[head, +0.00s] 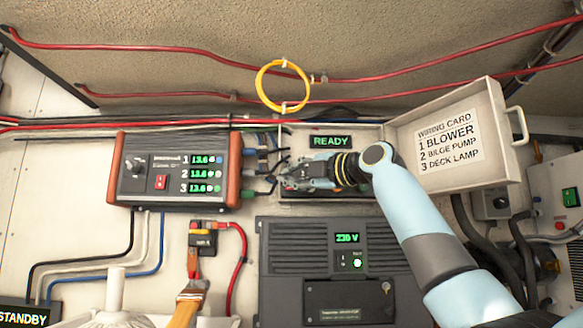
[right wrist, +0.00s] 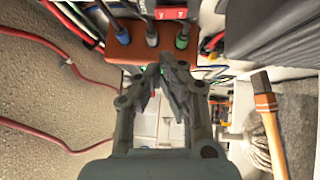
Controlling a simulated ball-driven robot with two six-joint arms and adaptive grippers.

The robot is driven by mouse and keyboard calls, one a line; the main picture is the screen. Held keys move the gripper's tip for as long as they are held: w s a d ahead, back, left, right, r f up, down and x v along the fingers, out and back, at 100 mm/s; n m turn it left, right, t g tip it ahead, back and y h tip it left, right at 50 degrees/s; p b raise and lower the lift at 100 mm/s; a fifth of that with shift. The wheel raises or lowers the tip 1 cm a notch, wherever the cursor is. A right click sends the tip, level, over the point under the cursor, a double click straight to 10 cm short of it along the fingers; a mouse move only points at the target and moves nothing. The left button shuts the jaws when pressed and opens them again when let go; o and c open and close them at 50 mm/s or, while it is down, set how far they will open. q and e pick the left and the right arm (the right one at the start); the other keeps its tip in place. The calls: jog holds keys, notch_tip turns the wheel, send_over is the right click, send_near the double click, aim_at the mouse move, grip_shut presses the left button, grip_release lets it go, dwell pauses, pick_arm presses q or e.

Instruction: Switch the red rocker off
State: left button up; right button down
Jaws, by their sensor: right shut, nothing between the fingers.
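The red rocker (head: 161,182) sits on the front of a dark box with orange-brown ends (head: 126,170), at the left in the head view. That box has three green readings of 13.6 beside the rocker. My right gripper (head: 284,181) is right of the box, in front of an opened compartment, apart from the rocker. Its fingers are shut and empty; in the right wrist view their tips (right wrist: 164,70) meet below the cable plugs on the box end. I cannot tell the rocker's position. My left gripper is not in view.
Cables and plugs (head: 250,172) stick out between the box and my right gripper. An open lid (head: 497,150) with a wiring card is at the right. A grey 230 V unit (head: 285,250) stands below. A yellow ring (head: 262,84) hangs above. A brush (head: 187,306) is low.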

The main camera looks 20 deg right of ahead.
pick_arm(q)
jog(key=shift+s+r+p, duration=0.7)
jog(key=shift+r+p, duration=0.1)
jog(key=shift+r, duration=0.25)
pick_arm(e)
jog(key=w, duration=0.1)
jog(key=w+d, duration=0.1)
jog(key=w, duration=0.1)
jog(key=shift+w+d+r, duration=0.1)
jog(key=shift+w+r, duration=0.1)
jog(key=shift+w, duration=0.1)
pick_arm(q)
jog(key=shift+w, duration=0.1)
